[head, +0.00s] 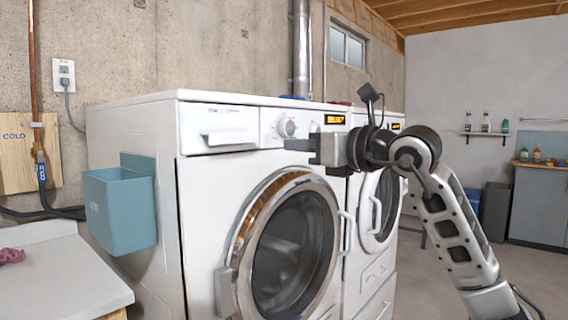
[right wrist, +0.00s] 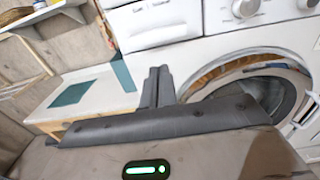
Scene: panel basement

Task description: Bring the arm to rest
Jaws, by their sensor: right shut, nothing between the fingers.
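My right arm comes in from the lower right of the head view. Its gripper (head: 300,145) points left and hangs in front of the near washing machine (head: 205,230), by the upper part of its front. In the right wrist view the two dark fingers (right wrist: 158,88) lie together with nothing between them. The near machine's round door (head: 297,245) appears closed, with a metal ring around dark glass. In the right wrist view this door (right wrist: 265,85) is at the right. My left gripper is not in the head view.
A second machine (head: 377,205) stands to the right of the near one. A teal bin (head: 122,210) hangs on the near machine's left side. A white-topped table (head: 60,275) with a pink cloth (head: 11,256) is at the lower left. The floor (head: 530,275) at the right is clear.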

